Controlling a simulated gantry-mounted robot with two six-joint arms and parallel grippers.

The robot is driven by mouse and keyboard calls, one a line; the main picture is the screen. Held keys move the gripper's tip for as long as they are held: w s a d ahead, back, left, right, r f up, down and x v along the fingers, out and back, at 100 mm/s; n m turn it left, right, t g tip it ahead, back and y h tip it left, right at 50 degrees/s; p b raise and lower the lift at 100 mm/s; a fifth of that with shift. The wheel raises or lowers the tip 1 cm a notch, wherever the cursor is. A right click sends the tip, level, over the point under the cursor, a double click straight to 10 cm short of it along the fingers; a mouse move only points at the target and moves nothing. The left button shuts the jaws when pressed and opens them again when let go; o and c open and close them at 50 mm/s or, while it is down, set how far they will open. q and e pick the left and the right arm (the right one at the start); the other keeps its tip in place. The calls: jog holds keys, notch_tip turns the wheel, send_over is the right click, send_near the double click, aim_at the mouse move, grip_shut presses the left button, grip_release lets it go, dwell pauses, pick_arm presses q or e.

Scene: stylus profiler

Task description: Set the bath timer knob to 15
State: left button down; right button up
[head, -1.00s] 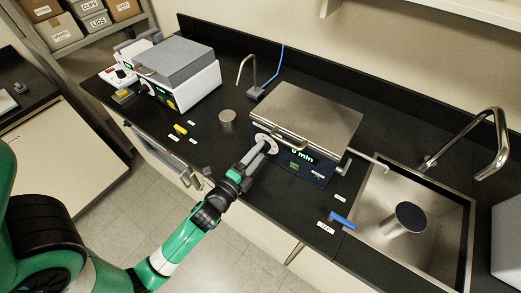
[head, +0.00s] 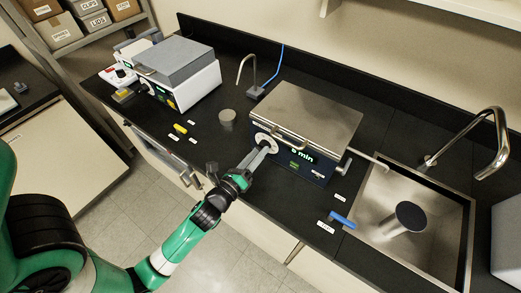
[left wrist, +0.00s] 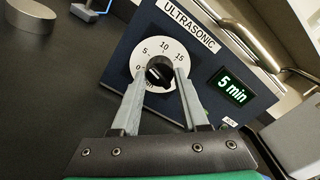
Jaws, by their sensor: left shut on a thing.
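The ultrasonic bath (head: 306,115) is a dark blue unit with a steel lid on the black counter. Its timer knob (left wrist: 160,71) is black, at the middle of a round white dial (left wrist: 173,48) marked 0, 5, 10 and 15. The green display (left wrist: 232,91) beside the dial reads 5 min. My left gripper (head: 266,146) reaches the dial from the front; in the left wrist view its two grey fingers (left wrist: 160,76) are shut on the knob, one on each side. The fingers hide part of the lower dial. My right gripper is not in view.
A bar handle (left wrist: 245,40) sticks out close above the display. The sink (head: 445,215) and a blue-handled thing (head: 342,221) lie to the right. A grey cylinder (head: 227,116) and a white boxy device (head: 183,77) stand left. The counter front is mostly clear.

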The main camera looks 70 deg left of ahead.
pick_arm(q)
jog(key=m, duration=1.3)
jog(key=c, duration=0.6)
grip_release()
jog(key=n, duration=1)
jog(key=shift+n, duration=0.4)
grip_shut()
